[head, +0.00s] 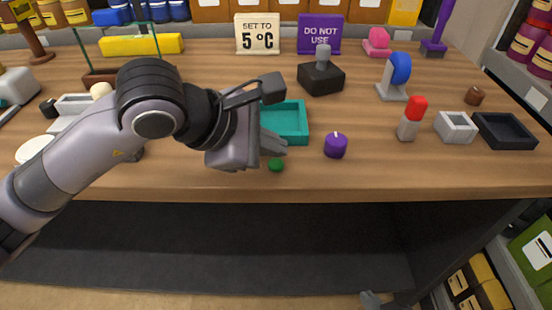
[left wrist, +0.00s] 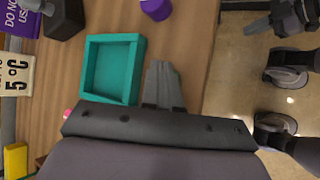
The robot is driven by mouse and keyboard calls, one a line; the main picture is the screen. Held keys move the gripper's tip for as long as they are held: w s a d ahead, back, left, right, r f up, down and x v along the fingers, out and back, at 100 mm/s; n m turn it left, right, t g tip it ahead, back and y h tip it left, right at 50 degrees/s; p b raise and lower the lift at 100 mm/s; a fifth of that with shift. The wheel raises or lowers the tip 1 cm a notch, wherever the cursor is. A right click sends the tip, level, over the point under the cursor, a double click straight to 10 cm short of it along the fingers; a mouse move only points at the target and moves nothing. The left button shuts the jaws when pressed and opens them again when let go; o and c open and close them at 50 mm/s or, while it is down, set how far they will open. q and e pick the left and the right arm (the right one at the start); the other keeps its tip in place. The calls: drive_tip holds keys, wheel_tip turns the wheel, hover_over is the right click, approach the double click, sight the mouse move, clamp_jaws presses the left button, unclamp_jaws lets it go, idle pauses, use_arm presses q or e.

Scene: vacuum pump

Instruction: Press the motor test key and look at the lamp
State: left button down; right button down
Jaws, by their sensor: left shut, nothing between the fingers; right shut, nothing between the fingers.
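No object is plainly marked as the motor test key or the lamp. A small round green piece (head: 275,165) lies near the table's front edge; I cannot tell whether it is a key or a lamp. A black box with a grey upright knob (head: 321,78) stands further back. My left gripper (head: 277,147) is shut and empty, its fingertips just behind and above the green piece, beside the teal tray. Its shut fingers (left wrist: 163,75) show in the left wrist view, where the green piece is not visible. My right gripper (head: 370,299) shows only partly, low at the bottom edge, below the table.
The teal tray (head: 297,139) and a purple cylinder (head: 335,147) are close to my left gripper. A red-topped grey block (head: 411,119), a white box (head: 455,127) and a black tray (head: 504,131) stand at right. Signs (head: 258,34) line the back. My left arm covers the left side.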

sight(270, 167)
use_arm(q)
drive_tip(key=shift+r, duration=0.15)
drive_tip(key=shift+r+p, duration=1.2)
drive_tip(key=shift+r, duration=1.2)
drive_tip(key=shift+a, duration=0.1)
